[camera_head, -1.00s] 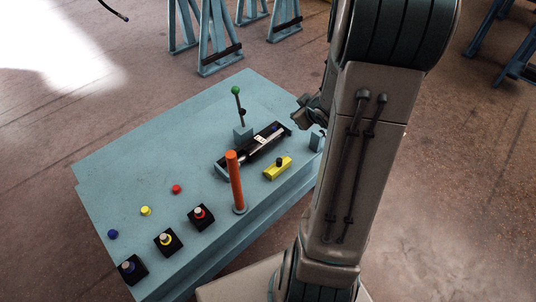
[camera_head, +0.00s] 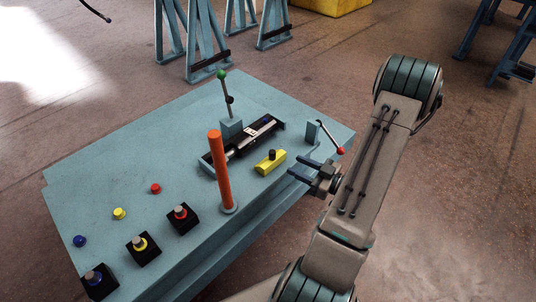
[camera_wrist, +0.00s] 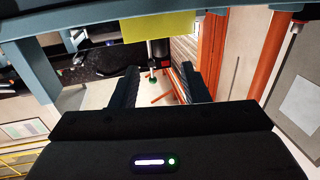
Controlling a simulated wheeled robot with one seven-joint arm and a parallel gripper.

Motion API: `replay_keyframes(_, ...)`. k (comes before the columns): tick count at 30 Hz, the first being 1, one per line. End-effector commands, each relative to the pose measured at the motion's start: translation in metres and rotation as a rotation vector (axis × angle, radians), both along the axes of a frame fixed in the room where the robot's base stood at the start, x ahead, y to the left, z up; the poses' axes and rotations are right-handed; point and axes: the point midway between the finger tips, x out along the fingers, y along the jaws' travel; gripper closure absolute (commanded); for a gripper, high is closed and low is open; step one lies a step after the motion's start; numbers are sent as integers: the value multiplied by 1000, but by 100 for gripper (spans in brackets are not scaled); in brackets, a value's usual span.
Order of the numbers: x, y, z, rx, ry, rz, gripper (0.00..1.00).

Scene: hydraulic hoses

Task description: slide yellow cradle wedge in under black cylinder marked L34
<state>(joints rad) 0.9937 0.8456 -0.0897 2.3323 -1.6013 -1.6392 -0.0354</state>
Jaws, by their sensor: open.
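The yellow cradle wedge (camera_head: 263,166), with a black knob on top, lies on the blue bench in front of the black cylinder (camera_head: 266,127). The cylinder rests in a blue holder and carries a pale label too small to read. My gripper (camera_head: 296,166) is open and empty, its two fingers pointing left at the wedge from the right, with a small gap between them. In the wrist view, the yellow wedge (camera_wrist: 158,27) shows at the top, beyond the fingers (camera_wrist: 160,84). The wedge is not between the fingertips.
An orange post (camera_head: 220,172) stands left of the wedge. A green-knobbed lever (camera_head: 227,95) is behind the cylinder, and a red-knobbed lever (camera_head: 330,138) is close behind my gripper. Black blocks with coloured rings (camera_head: 183,218) and loose caps (camera_head: 119,213) occupy the left side.

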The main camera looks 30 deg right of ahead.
Motion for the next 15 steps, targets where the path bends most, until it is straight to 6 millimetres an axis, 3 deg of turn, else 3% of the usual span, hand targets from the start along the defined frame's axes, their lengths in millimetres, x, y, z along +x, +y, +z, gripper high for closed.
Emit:
replay_keyframes(9,59,37,-2,-2,0,4,59)
replay_keyframes(15,86,53,-1,-2,0,2,59)
